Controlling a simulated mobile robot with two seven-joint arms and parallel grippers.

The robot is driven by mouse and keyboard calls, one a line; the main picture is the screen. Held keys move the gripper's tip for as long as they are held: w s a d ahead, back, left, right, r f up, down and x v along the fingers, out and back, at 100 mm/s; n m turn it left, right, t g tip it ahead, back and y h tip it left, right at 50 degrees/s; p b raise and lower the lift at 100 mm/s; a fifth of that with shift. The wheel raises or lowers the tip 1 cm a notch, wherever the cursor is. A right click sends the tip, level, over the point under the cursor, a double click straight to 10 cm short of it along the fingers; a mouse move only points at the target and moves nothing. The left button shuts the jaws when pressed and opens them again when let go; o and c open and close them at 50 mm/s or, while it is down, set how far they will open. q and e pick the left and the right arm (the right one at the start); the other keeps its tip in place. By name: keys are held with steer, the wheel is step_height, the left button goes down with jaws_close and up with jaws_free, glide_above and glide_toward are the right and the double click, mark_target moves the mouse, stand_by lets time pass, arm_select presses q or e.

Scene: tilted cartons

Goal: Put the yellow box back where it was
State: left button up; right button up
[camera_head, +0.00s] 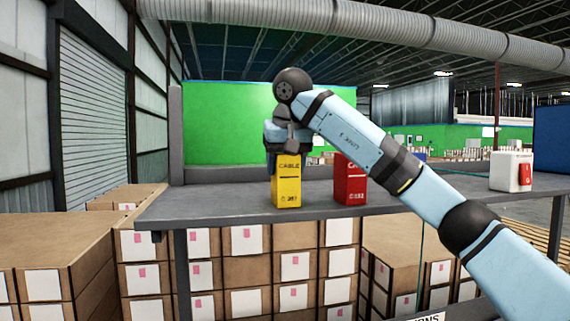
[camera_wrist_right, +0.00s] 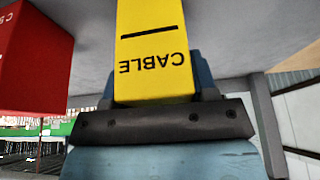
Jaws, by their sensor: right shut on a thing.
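The yellow box (camera_head: 287,186), marked CABLE, is upright at the grey shelf (camera_head: 230,200), left of the middle in the head view. My right gripper (camera_head: 285,150) comes down on it from above and is shut on its upper part. In the right wrist view the yellow box (camera_wrist_right: 153,50) sits between the fingers, with its lettering upside down. I cannot tell whether its base touches the shelf. My left gripper is not in view.
A red box (camera_head: 351,182) stands just right of the yellow one, with a gap; it also shows in the wrist view (camera_wrist_right: 32,55). A white box with a red part (camera_head: 511,172) stands at the far right. The shelf's left part is clear. Cartons (camera_head: 245,272) are stacked below.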

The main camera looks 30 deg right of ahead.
steer(key=shift+s+r, duration=0.1)
steer(key=shift+s, duration=0.05)
steer(key=shift+a, duration=0.1)
steer(key=o, duration=0.8)
steer(key=shift+f, duration=0.2)
steer(key=shift+o, duration=0.9)
